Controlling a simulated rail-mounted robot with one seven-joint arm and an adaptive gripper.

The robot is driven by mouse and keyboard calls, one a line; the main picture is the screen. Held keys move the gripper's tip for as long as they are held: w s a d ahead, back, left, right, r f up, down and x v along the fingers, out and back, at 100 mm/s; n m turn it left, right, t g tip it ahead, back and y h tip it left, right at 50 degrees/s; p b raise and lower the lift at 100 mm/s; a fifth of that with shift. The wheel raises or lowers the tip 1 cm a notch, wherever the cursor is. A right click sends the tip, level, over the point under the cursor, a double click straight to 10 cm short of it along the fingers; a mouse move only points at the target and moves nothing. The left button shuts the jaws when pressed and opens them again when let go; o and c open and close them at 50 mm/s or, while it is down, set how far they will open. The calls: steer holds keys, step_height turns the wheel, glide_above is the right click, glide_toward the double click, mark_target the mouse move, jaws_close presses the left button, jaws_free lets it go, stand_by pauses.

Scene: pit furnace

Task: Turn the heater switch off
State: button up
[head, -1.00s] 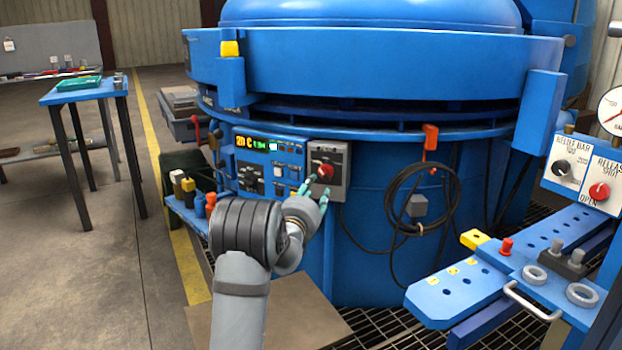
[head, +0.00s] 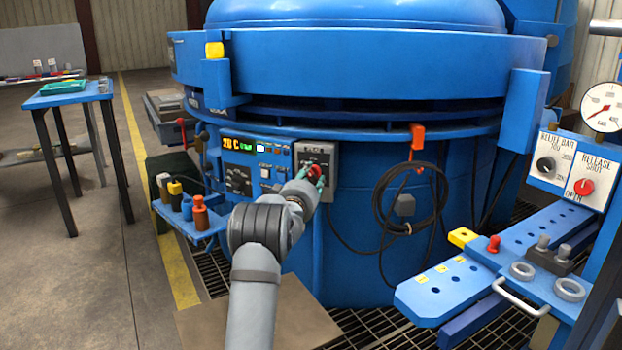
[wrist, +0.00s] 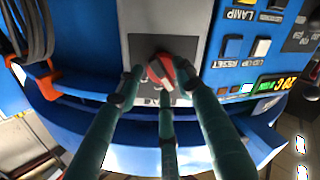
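The red rotary knob (head: 315,171) is on a grey switch box (head: 329,156) at the right end of the furnace's blue control panel. I take it for the heater switch; its label is too small to read. In the wrist view the red knob (wrist: 161,69), with a pale bar across it, sits on its grey plate. My gripper (head: 312,177) is at the box front. In the wrist view its green fingers (wrist: 160,73) stand apart around the knob, partly covering it and the plate. I cannot tell whether they touch it.
The blue control panel (head: 247,160) with buttons and a lit display is left of the box. A black cable coil (head: 409,200) hangs to the right. A small blue shelf with bottles (head: 201,214) is at lower left. A blue bench (head: 440,293) stands at right.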

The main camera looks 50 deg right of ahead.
steer(key=shift+c, duration=1.2)
jaws_close()
steer(key=shift+n, duration=0.6)
steer(key=shift+o, duration=1.3)
jaws_free()
steer(key=shift+a, duration=0.1)
